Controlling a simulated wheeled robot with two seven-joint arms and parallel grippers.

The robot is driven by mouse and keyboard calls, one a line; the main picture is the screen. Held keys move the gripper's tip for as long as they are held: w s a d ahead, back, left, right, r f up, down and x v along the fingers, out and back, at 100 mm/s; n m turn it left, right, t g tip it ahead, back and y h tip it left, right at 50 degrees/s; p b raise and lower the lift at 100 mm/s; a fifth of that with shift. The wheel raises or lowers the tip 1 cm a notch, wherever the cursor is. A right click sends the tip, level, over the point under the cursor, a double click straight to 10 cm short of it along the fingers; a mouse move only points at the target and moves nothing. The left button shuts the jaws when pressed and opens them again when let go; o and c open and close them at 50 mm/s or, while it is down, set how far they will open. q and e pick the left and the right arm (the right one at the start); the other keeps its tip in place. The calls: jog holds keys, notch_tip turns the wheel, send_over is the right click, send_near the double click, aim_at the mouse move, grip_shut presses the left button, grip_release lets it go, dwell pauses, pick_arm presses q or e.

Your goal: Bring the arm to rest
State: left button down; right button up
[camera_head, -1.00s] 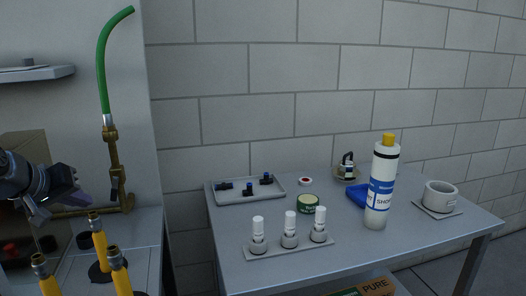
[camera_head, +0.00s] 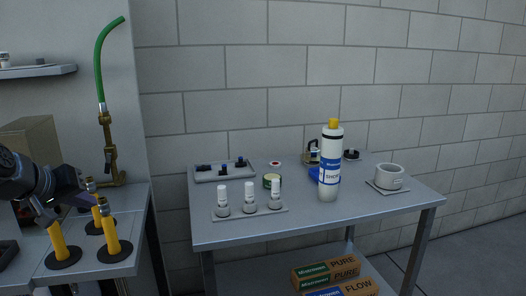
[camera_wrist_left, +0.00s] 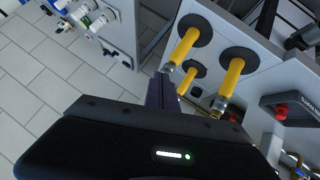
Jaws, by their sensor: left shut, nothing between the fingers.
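My left gripper (camera_head: 84,202) is at the left of the head view, shut and empty, by the yellow posts on the left bench. In the left wrist view its dark fingers (camera_wrist_left: 164,92) are together, with nothing between them. A front yellow post (camera_head: 108,232) and another yellow post (camera_head: 59,242) stand upright on black round bases. The arm partly hides the posts behind. The yellow posts also show in the left wrist view (camera_wrist_left: 232,72), apart from or close to the fingers; I cannot tell if they touch. My right gripper is not in view.
A grey table (camera_head: 320,226) stands to the right.

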pick_arm(q)
jog(key=w+d+f+m+g+h+p, duration=0.1)
jog(key=w+d+f, duration=0.3)
jog(key=f, duration=0.7)
jog(key=w+d+f+g+p, duration=0.2)
jog(key=d+f, duration=0.4)
jog(key=f, duration=0.6)
jog(key=s+d+f+m+g+h+p, duration=0.1)
jog(key=s+d+f, duration=0.2)
jog(key=d+f, duration=0.35)
jog(key=s+d+f+g+p, duration=0.1)
jog(key=s+d+f, duration=0.25)
jog(key=f, duration=0.55)
jog(key=s+d+f+g+p, duration=0.1)
jog(key=s+d+f, duration=0.3)
jog(key=s, duration=0.5)
jog(key=s+d+f+m+g+h+p, duration=0.1)
jog(key=s+d+f, duration=0.3)
jog(key=s+d, duration=0.2)
jog(key=s+d+f+m+g, duration=0.1)
jog(key=s+d+f, duration=0.4)
jog(key=s, duration=0.6)
jog(key=shift+s+d+g+h+p, duration=0.3)
jog(key=shift+s+g+h+p, duration=0.1)
jog(key=shift+g, duration=0.1)
jog(key=c, duration=2.1)
grip_release()
jog(key=shift+f, duration=0.1)
